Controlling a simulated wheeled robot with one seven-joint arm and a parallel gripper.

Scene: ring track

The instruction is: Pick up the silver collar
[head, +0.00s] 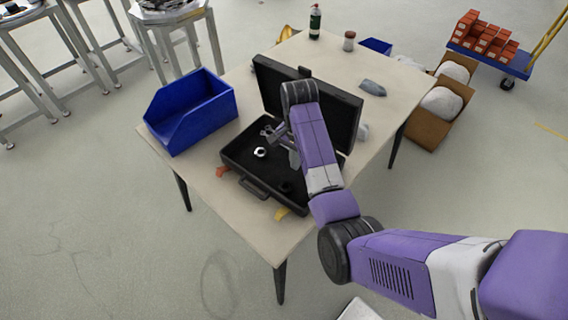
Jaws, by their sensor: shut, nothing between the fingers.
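The silver collar (260,152) is a small bright ring with a dark centre. It lies in the left part of the open black case (262,181) on the table. My purple arm covers the middle and right of the case. A dark round piece (286,187) lies near the case's front edge.
The case's raised lid (335,108) stands behind my gripper. A blue bin (190,110) is at the left on the beige table (225,200). A bottle (315,22), a jar (349,41) and a grey-blue item (372,87) stand or lie farther back.

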